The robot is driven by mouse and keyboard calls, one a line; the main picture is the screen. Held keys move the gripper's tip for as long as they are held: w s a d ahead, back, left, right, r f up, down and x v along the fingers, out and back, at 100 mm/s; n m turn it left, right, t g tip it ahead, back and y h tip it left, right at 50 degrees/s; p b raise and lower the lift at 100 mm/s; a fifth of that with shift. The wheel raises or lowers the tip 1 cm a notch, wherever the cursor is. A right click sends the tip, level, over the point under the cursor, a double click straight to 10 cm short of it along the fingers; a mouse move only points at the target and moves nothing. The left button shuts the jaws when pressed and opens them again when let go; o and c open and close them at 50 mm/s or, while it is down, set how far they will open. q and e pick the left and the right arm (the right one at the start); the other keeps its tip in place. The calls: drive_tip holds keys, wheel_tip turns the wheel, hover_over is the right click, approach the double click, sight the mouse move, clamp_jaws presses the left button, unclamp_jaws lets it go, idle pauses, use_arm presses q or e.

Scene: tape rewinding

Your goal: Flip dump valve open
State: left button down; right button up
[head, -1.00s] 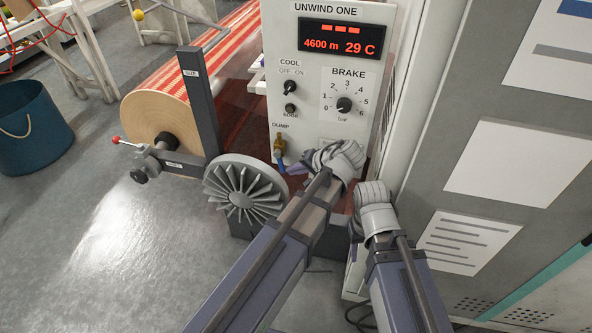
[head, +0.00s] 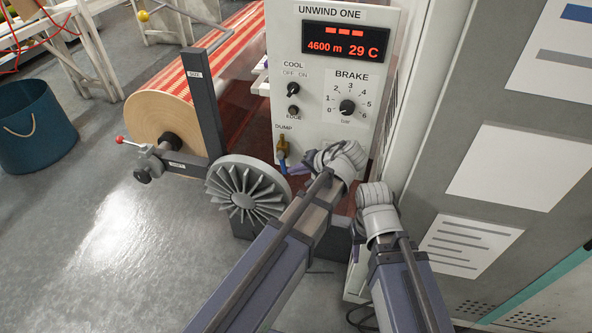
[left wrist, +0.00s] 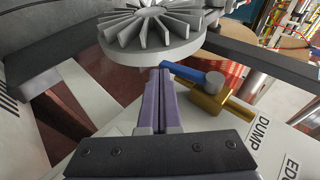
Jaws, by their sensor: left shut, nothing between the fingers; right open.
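The dump valve has a brass body (head: 281,147) and a blue lever (head: 284,168), low on the unwind panel beside the DUMP label. In the left wrist view the brass body (left wrist: 222,98) sits right of centre. The blue lever (left wrist: 188,72) runs left from its grey pivot cap. My left gripper (left wrist: 161,72) is shut and empty, its purple fingertips close to the lever's free end. I cannot tell whether they touch it. In the head view my left gripper (head: 294,169) is just right of the lever, partly covered by its wrist. My right gripper's fingers are hidden behind its wrist.
A grey finned wheel (head: 247,191) stands just left of the valve, close to my left gripper. The panel (head: 300,110) carries the COOL switch and BRAKE knob. A tall grey cabinet (head: 430,130) is at right. Open floor (head: 110,250) lies at left.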

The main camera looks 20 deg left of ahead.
sight(296, 146)
use_arm(q)
wheel_tip(296, 146, up, 9)
drive_tip(key=p, duration=0.8)
drive_tip(key=shift+r+p, duration=0.2)
drive_tip(key=shift+p, duration=0.2)
drive_tip(key=shift+f, duration=0.1)
drive_tip(key=s+f+n+g+h, duration=0.1)
drive_tip(key=s+f+g+h, duration=0.1)
drive_tip(key=s+f+h, duration=0.3)
drive_tip(key=s+f+g+h, duration=0.1)
drive_tip(key=s+f+h, duration=0.1)
drive_tip(key=s+h, duration=0.35)
drive_tip(key=s+d+m+g+y, duration=0.1)
drive_tip(key=s+d+m+y, duration=0.2)
drive_tip(key=s+d, duration=0.6)
wheel_tip(296, 146, up, 18)
drive_tip(key=w+d+p, duration=0.1)
drive_tip(key=d+p, duration=0.1)
drive_tip(key=p, duration=1.5)
drive_tip(key=shift+w+d+f, duration=0.2)
drive_tip(key=shift+w, duration=0.15)
